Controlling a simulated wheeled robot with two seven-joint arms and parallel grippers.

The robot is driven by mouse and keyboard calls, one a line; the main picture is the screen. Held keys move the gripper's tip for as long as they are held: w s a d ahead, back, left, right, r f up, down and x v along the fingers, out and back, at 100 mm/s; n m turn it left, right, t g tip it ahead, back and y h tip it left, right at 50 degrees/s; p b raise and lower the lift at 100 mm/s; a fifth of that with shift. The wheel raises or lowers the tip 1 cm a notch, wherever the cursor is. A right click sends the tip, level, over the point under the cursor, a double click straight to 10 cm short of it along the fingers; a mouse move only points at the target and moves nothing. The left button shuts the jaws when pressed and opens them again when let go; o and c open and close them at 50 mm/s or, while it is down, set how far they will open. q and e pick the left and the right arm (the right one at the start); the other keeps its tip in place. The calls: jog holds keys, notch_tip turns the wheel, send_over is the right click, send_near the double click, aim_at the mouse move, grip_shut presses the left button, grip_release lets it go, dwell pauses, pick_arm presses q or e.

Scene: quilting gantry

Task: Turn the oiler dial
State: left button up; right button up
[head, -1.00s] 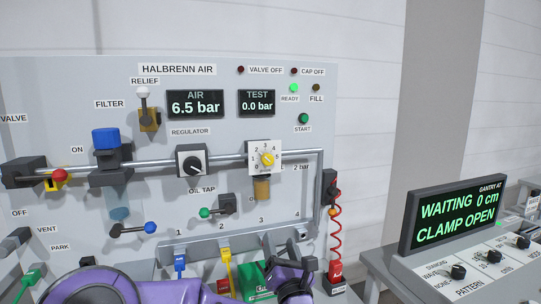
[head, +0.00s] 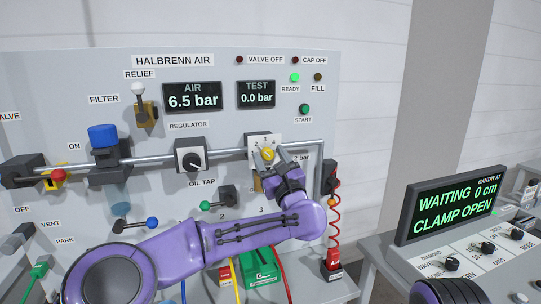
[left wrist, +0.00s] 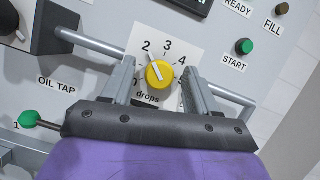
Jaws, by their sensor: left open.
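The oiler dial is a yellow knob (head: 268,155) on a white numbered plate on the panel. It also shows in the left wrist view (left wrist: 160,75), where its white pointer line points up and left, between 2 and 3, nearer 2. The word "drops" is below it. My left gripper (head: 278,160) is at the dial, reaching up from below. In the left wrist view its two fingers (left wrist: 160,80) are open, one on each side of the knob, with gaps seen between them and it. The amber oiler bowl under the dial is mostly hidden by the gripper.
A metal pipe (head: 222,150) runs across the panel by the dial. The black regulator knob (head: 191,161) is to the left, and the green-tipped oil tap (head: 206,205) is below it. A red coiled hose (head: 333,225) hangs at the right. The gantry display (head: 455,210) stands further right.

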pick_arm(q)
jog(key=c, duration=1)
jog(key=shift+f, duration=0.1)
jog(key=shift+c, duration=0.2)
